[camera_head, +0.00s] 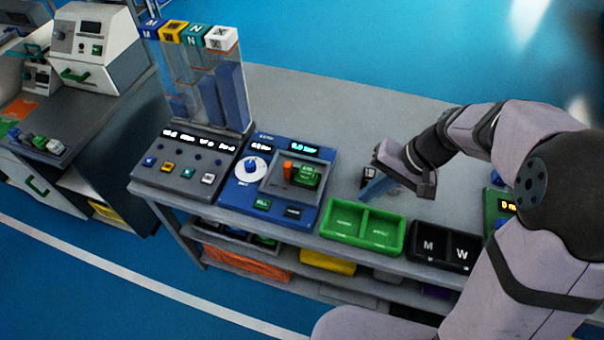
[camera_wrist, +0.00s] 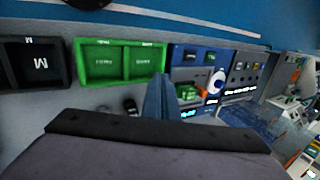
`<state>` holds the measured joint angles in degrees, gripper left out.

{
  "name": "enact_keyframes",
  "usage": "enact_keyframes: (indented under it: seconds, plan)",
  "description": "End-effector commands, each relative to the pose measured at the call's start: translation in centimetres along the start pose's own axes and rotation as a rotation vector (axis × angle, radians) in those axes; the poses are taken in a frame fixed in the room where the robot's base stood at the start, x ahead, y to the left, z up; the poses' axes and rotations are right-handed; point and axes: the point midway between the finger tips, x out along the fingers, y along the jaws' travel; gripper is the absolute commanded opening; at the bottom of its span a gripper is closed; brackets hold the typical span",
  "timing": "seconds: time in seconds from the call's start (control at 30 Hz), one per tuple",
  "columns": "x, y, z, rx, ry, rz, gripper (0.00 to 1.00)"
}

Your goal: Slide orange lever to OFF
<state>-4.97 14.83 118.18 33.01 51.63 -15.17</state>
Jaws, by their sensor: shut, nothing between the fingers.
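The orange lever (camera_head: 288,171) stands upright in a grey recessed plate on the blue control panel (camera_head: 236,205). A green block (camera_head: 307,176) is right beside it. In the wrist view, a small orange patch (camera_wrist: 203,92) shows near a white knob, partly unclear. My gripper (camera_head: 364,198) has blue fingers, shut and empty, above the bench to the right of the panel and apart from the lever. In the wrist view, the closed fingers (camera_wrist: 158,92) hide part of the panel's near edge. The OFF mark cannot be read.
A white dial (camera_head: 250,169) sits left of the lever. A green two-part tray (camera_head: 352,247) and a black M/W tray (camera_head: 415,260) line the bench's front edge. Clear tubes (camera_head: 209,100) rise behind the grey button panel (camera_head: 177,180). The bench behind the blue panel is clear.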

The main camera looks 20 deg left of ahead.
Motion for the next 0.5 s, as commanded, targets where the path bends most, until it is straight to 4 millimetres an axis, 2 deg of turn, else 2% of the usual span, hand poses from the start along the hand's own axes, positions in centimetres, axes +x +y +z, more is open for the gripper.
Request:
enact_keyframes:
  seconds: [0.03, 0.2, 0.33, 0.5]
  plan:
    - [2.1, -0.9, -1.5, -0.002, -0.003, -0.051, 0.00]
    - [4.8, -5.2, -5.5, -0.019, 0.005, -0.217, 0.00]
    - [6.0, -7.6, -7.5, -0.033, 0.014, -0.308, 0.00]
    - [6.5, -9.2, -8.8, -0.042, 0.022, -0.372, 0.00]
